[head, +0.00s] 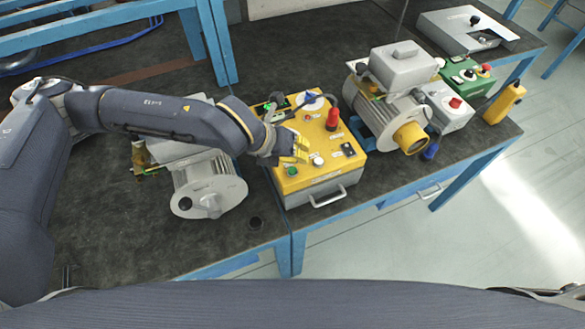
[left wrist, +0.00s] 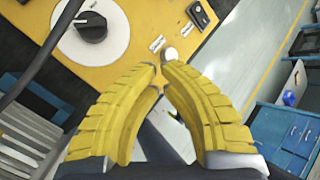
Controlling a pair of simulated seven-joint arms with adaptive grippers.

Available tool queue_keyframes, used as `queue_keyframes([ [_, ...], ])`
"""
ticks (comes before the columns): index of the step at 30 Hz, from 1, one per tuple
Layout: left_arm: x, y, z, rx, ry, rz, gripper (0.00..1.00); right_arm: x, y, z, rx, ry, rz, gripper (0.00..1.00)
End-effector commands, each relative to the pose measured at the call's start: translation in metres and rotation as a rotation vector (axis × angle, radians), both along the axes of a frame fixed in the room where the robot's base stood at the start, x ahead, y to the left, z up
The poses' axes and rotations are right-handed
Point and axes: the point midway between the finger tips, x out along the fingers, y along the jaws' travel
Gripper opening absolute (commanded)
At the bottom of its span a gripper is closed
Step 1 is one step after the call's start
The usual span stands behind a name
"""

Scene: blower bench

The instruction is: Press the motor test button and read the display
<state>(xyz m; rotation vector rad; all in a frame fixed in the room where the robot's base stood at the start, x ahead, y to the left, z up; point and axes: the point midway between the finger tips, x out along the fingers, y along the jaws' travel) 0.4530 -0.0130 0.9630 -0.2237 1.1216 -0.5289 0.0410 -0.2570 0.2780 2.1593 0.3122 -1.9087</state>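The yellow control box (head: 322,178) stands on the bench with its panel facing up. Its panel carries a green button (head: 292,170), a pale round button (head: 318,160), a black switch (head: 348,149) and a red lamp (head: 332,118). A small green-lit display (head: 268,106) shows at its back left; its reading is too small to make out. My left gripper (head: 303,150) is over the panel, its yellow fingertips together and empty. In the left wrist view the fingertips (left wrist: 160,74) are just short of the pale button (left wrist: 169,54); contact cannot be told. Panel labels are unreadable. My right gripper is out of view.
A grey motor (head: 208,188) lies left of the box, partly under my left arm. A larger blower motor (head: 386,100) stands close on the right. Beyond it are a grey box (head: 446,112) with a red button and a green box (head: 468,76). A dial (left wrist: 92,28) rises from the panel.

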Motion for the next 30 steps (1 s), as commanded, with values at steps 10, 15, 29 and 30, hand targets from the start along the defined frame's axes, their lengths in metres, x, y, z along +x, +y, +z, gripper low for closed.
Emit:
queue_keyframes([
  [10, 0.0, 0.0, 0.028, 0.0, -0.002, -0.001, 0.0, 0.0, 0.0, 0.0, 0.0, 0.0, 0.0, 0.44],
  [15, 0.0, 0.0, 0.033, 0.0, 0.0, 0.0, 0.0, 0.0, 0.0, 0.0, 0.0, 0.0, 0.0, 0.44],
  [29, 0.0, 0.0, 0.034, 0.001, 0.0, 0.0, 0.0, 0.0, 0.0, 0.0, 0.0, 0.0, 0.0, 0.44],
  [30, 0.0, 0.0, 0.034, 0.001, 0.0, 0.0, 0.0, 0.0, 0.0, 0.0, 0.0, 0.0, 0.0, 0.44],
])
